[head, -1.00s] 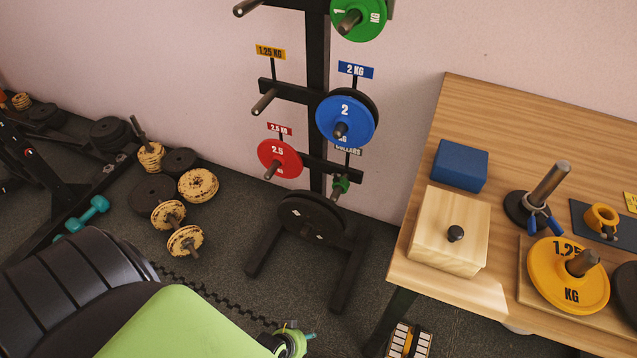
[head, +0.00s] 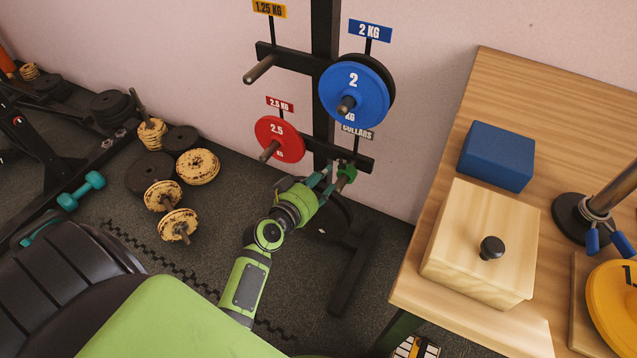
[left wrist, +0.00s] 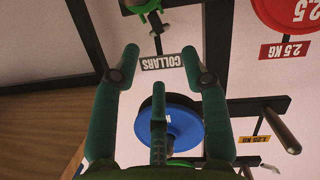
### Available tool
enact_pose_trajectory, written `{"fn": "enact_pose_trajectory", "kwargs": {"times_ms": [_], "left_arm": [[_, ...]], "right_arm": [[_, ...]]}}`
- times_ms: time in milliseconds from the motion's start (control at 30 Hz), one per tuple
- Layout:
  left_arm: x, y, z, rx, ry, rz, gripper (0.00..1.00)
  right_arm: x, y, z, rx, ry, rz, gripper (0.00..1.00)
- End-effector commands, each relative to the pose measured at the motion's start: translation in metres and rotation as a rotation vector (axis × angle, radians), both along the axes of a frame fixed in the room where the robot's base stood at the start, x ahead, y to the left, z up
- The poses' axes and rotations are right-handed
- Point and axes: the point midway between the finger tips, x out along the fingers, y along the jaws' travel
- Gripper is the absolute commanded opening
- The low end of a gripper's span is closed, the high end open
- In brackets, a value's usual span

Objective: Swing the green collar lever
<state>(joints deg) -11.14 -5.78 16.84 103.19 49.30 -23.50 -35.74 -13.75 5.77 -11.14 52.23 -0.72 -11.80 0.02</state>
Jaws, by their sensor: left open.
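A green collar (head: 346,173) hangs on the lowest right peg of the black weight rack, under the COLLARS sign (head: 357,131). In the left wrist view its green parts (left wrist: 118,18) show at the top edge, partly cut off, so I cannot clearly tell the lever apart. My left gripper (head: 329,178) reaches in from the lower left, its teal fingers just left of the collar. In the left wrist view the fingers (left wrist: 160,50) are apart with nothing between their tips, and the collar lies beyond them. My right gripper is not in view.
A red 2.5 plate (head: 279,136) and a blue 2 plate (head: 352,95) hang on the rack close to my gripper. A wooden table (head: 440,275) with a lidded wooden box (head: 480,225) and a blue block (head: 497,155) stands at the right. Worn plates lie on the floor at left.

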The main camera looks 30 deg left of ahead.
Motion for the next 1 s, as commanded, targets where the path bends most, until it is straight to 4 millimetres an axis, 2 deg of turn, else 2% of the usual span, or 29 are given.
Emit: {"fn": "enact_pose_trajectory", "kwargs": {"times_ms": [767, 1000], "left_arm": [[0.061, -0.001, -0.016, 0.001, 0.001, -0.001, 0.45], [0.074, -0.002, -0.019, 0.001, 0.001, -0.001, 0.45]], "right_arm": [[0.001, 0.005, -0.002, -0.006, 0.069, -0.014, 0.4], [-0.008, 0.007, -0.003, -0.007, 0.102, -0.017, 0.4]]}}
